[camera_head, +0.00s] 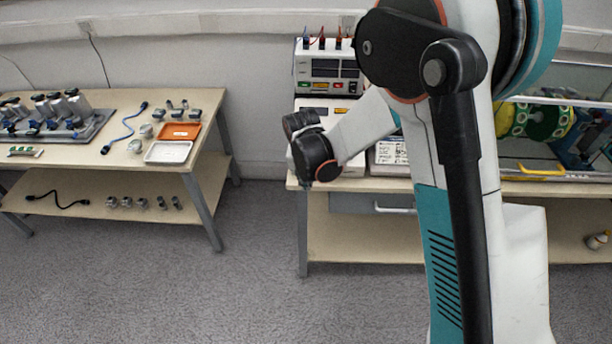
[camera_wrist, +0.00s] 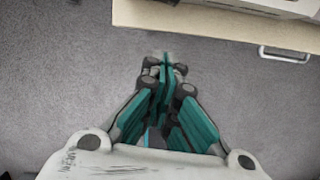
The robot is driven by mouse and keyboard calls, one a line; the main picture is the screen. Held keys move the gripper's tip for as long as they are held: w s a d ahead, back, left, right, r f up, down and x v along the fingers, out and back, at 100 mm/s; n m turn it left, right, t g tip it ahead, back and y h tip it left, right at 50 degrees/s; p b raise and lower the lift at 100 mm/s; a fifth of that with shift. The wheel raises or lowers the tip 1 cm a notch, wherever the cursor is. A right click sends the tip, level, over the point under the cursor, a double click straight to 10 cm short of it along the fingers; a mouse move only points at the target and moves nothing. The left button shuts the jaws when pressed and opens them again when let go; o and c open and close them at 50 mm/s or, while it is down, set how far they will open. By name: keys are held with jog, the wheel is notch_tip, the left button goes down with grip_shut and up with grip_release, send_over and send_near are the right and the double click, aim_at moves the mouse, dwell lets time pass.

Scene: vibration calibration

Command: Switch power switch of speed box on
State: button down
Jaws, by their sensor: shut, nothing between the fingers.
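Two pale instrument boxes stand on the right-hand bench in the head view. The upper box (camera_head: 318,54) has dark displays, small coloured buttons and coloured plugs on top. The lower box (camera_head: 312,104) is partly hidden behind my arm. In the head view my wrist covers the bench's front left part.
The right bench (camera_wrist: 205,19) has a drawer with a metal handle (camera_wrist: 285,54). My arm hides much of this bench. A left table holds an orange tray (camera_head: 180,131), a white tray (camera_head: 168,152), a blue cable (camera_head: 126,126) and metal parts. The floor between is clear.

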jog(key=w+f+b, duration=0.2)
jog(key=w+f, duration=0.1)
jog(key=w, duration=0.2)
jog(key=shift+d+f, duration=0.35)
jog(key=shift+d, duration=0.05)
